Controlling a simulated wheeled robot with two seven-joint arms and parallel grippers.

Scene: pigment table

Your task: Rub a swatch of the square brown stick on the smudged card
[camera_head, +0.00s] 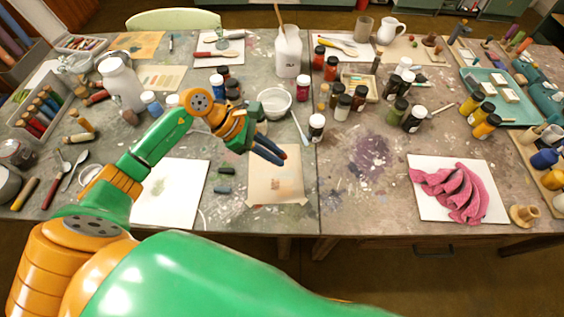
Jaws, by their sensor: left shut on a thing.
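The smudged card (277,188) is a tan sheet near the table's front edge, left of the seam between the tabletops. It has a faint reddish-brown smudge near its middle. My left gripper (269,151) reaches in from the left, over the card's far edge. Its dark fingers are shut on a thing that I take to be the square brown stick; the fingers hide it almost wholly. I cannot tell whether it touches the card. My right gripper is not in view.
Two dark short sticks (224,179) lie just left of the card. A white bowl (274,102) and a spatula (299,127) are behind it. A white sheet (172,195) lies to the left. A pink cloth (457,193) lies on another sheet at right. The stained table right of the card is clear.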

